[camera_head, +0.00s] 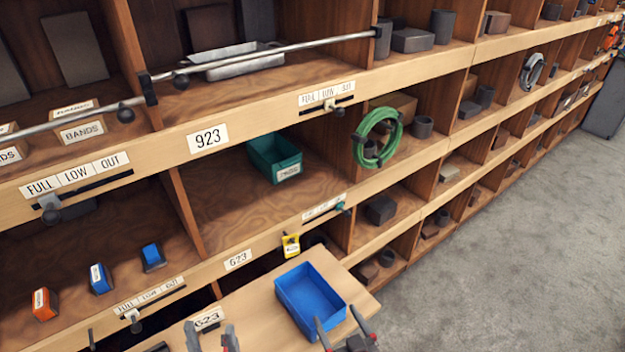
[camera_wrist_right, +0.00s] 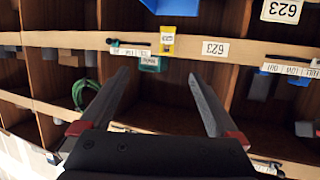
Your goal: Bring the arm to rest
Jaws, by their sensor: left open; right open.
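My left gripper (camera_head: 211,338) shows at the bottom edge of the head view, its two fingers apart with nothing between them. The "623" label (camera_head: 208,319) of the pull-out board is just behind it. My right gripper (camera_head: 341,328) is also at the bottom edge, further right, open and empty, in front of the blue bin (camera_head: 310,299). In the right wrist view its two long grey fingers (camera_wrist_right: 163,86) are spread wide, with shelf fronts behind them. Most of both arms is out of view.
The blue bin stands on a wooden board (camera_head: 262,322) jutting from the shelving. A yellow tag (camera_head: 291,246) hangs behind it. A teal bin (camera_head: 275,158) and a green hose coil (camera_head: 377,138) sit in the shelves. A metal rail (camera_head: 270,52) crosses the upper shelf. Grey floor (camera_head: 500,250) is clear at right.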

